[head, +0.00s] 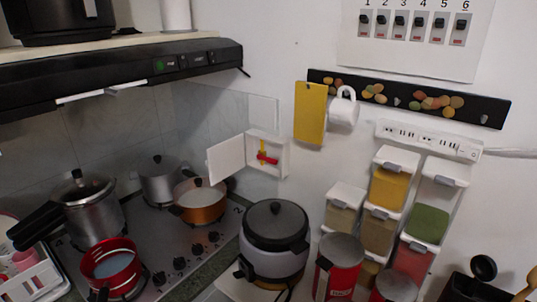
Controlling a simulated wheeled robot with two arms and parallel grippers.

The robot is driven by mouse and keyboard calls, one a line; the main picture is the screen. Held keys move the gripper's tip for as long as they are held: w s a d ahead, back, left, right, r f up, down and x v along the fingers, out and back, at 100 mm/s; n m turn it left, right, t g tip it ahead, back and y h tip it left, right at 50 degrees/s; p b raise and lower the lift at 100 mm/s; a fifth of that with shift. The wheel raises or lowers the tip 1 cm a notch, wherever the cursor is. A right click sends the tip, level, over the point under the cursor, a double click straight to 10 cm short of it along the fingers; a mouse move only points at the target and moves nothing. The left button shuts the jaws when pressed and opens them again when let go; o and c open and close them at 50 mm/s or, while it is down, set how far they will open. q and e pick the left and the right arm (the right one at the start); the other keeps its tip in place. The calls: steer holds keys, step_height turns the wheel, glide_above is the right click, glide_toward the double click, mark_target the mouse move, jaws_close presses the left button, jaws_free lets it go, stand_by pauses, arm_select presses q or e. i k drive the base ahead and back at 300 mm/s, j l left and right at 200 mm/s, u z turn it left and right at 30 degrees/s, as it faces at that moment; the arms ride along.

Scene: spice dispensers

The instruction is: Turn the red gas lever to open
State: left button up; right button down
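The red gas lever (267,159) sits inside a small white wall box (283,155) above the back right of the stove. The lever lies nearly level, tilted slightly, across a yellow upright pipe (262,147). The box's white door (226,158) stands open, swung out to the left. Neither of my grippers shows in the head view.
A rice cooker (274,236) stands below the box. An orange pot (199,202) and a steel pot (160,180) sit on the stove (190,250) nearby. Spice dispensers (390,185) and red canisters (338,266) stand to the right. A range hood (120,72) hangs upper left.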

mark_target(272, 161)
steer(key=k+l+u, duration=0.15)
steer(key=u, duration=0.35)
steer(key=k+u, duration=0.2)
steer(key=u, duration=0.3)
